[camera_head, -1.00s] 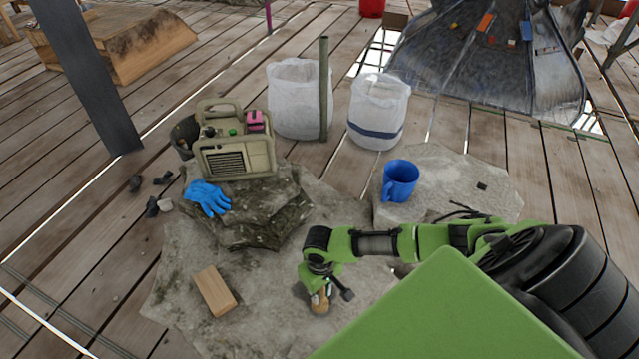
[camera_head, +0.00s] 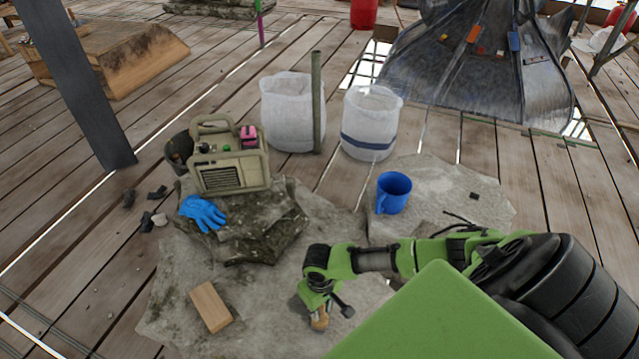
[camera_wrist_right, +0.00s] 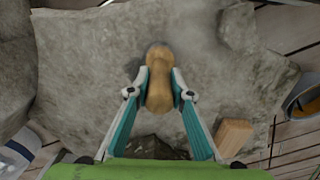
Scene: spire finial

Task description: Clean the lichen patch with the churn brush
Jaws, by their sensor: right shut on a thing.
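My right gripper (camera_head: 322,312) is shut on the wooden, brown brush (camera_head: 320,321), low over the pale stone slab (camera_head: 240,285). In the right wrist view the brush (camera_wrist_right: 160,80) stands between the fingertips, its rounded wooden body pointing away from me. Its bristles are hidden, so I cannot tell whether they touch the stone. A dark smudge (camera_wrist_right: 133,68) on the stone beside the brush's far end may be the lichen patch or a shadow. In the head view a darker spot (camera_head: 296,303) shows just left of the brush. My left gripper is out of view.
A wooden block (camera_head: 211,307) lies left of the gripper on the slab. A blue glove (camera_head: 202,212) and a beige machine (camera_head: 230,172) rest on the raised rock behind. A blue mug (camera_head: 393,192) stands on another stone. Two white sacks (camera_head: 291,110) stand farther back.

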